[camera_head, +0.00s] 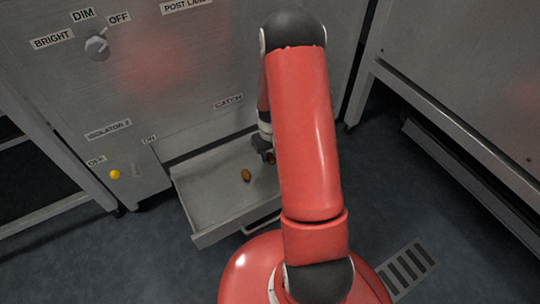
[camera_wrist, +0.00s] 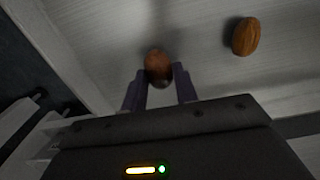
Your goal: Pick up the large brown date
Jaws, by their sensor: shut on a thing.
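In the wrist view, my gripper (camera_wrist: 159,85) is shut on a brown date (camera_wrist: 158,62), which sits between the two fingertips over the pale drawer. A second brown date (camera_wrist: 246,37), lighter and more orange, lies apart on the drawer floor to the right. In the head view, my gripper (camera_head: 268,157) is low over the right part of the drawer, partly hidden by my red arm. The lighter date (camera_head: 246,175) lies to its left. The held date is mostly hidden there. I cannot tell from these views which date is larger, or whether the held one touches the drawer floor.
The open drawer (camera_head: 213,237) labelled CATCH juts from a grey metal cabinet (camera_head: 190,85) with a knob (camera_head: 97,48) and a yellow button (camera_head: 115,174). Its walls surround the dates. Another metal unit (camera_head: 460,90) stands at the right. Dark floor lies in front.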

